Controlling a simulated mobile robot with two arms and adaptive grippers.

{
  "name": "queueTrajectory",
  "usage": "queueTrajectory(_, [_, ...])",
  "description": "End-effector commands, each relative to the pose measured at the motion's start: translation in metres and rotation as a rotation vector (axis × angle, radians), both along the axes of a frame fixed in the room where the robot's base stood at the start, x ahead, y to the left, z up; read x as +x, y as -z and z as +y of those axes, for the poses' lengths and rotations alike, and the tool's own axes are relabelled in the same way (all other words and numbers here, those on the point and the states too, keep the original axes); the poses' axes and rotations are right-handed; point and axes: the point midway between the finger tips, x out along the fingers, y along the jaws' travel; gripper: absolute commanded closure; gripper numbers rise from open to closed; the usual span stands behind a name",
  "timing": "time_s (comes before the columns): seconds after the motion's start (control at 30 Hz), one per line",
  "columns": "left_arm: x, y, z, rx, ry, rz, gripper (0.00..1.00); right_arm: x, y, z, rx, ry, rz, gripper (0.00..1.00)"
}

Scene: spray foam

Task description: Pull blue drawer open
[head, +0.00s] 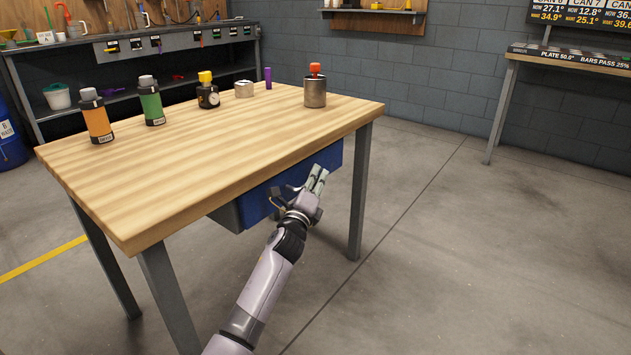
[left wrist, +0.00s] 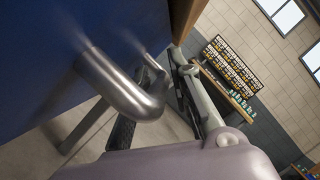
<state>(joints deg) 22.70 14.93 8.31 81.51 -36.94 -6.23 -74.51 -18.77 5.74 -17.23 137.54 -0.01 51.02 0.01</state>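The blue drawer (head: 326,157) hangs under the wooden table top and appears shut. Its blue front fills the left of the left wrist view (left wrist: 45,70). A silver bar handle (left wrist: 122,88) sticks out from that front. My left gripper (head: 318,176) is at the drawer front, below the table edge. In the left wrist view its fingers (left wrist: 165,105) lie on either side of the handle bar, with a gap visible beside the right finger. The handle partly hides the left finger. Contact with the handle is not clear. My right gripper is not in view.
The wooden table (head: 190,165) carries an orange bottle (head: 97,119), a green bottle (head: 151,104) and a metal cup (head: 315,93), among other items. A table leg (head: 361,190) stands right of the gripper. The floor in front and to the right is clear.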

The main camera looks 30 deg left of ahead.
Motion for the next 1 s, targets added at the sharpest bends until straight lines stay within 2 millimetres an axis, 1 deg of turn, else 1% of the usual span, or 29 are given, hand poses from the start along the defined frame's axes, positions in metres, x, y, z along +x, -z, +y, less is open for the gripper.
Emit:
queueTrajectory(0.1, [-0.0002, -0.0003, 0.0, 0.0, 0.0, 0.0, 0.8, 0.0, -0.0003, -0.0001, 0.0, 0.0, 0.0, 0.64])
queueTrajectory(0.13, [-0.0002, -0.0003, 0.0, 0.0, 0.0, 0.0, 0.82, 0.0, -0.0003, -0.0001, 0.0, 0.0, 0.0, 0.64])
queueTrajectory(0.4, [-0.0004, -0.0002, 0.0, 0.0, 0.0, 0.0, 1.0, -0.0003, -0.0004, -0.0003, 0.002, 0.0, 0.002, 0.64])
queueTrajectory(1.0, [-0.0005, 0.0005, 0.0, 0.0, -0.001, 0.001, 1.0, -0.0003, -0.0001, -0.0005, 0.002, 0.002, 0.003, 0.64])
